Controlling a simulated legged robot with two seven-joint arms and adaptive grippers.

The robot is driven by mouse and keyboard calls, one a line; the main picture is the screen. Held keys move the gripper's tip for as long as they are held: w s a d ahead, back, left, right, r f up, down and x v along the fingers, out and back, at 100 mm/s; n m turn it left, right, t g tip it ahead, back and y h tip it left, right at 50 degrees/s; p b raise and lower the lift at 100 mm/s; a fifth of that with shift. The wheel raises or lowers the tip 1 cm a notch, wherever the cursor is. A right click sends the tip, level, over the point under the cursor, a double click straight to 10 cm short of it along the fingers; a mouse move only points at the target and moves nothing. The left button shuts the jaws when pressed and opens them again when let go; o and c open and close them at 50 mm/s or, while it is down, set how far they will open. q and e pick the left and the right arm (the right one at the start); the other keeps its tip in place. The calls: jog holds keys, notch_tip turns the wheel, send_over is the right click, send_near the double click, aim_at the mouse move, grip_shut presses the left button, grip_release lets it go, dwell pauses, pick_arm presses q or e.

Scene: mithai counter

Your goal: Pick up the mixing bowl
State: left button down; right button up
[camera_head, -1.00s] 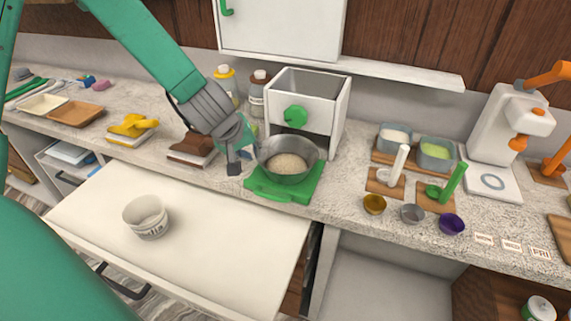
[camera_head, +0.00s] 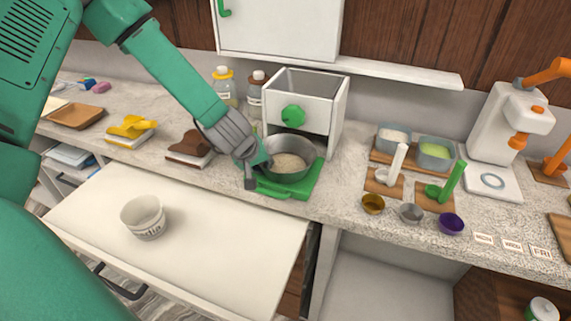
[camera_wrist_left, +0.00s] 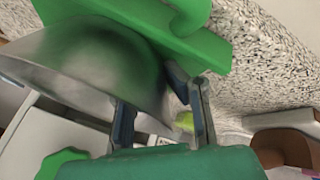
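The mixing bowl (camera_head: 289,163) is a grey metal bowl with a pale grainy filling. It sits upright on a green board (camera_head: 297,190) on the counter, in front of the white box with the green knob. My left gripper (camera_head: 258,172) is at the bowl's left rim in the head view. In the left wrist view, its two fingers (camera_wrist_left: 162,112) are spread apart. The bowl (camera_wrist_left: 85,65) reaches in from the left, with its edge close to or between the fingers. I cannot tell whether they touch it. My right gripper is not in view.
The white box with the green knob (camera_head: 305,105) stands close behind the bowl. A brown scoop-like block (camera_head: 190,148) is left of my gripper. An open drawer (camera_head: 215,235) below holds a white cup (camera_head: 143,216). Small bowls (camera_head: 411,213) and containers stand to the right.

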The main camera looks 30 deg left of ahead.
pick_arm(q)
jog(key=shift+w+d+r, duration=0.1)
jog(key=shift+a, duration=0.5)
jog(key=shift+a+r+p, duration=0.1)
jog(key=shift+a+p, duration=0.15)
jog(key=shift+p, duration=0.15)
jog(key=shift+r+p, duration=0.3)
jog(key=shift+d+r+p, duration=0.55)
jog(key=shift+r+p, duration=0.05)
jog(key=shift+r, duration=0.35)
jog(key=shift+r+p, duration=0.15)
jog(key=shift+p, duration=0.25)
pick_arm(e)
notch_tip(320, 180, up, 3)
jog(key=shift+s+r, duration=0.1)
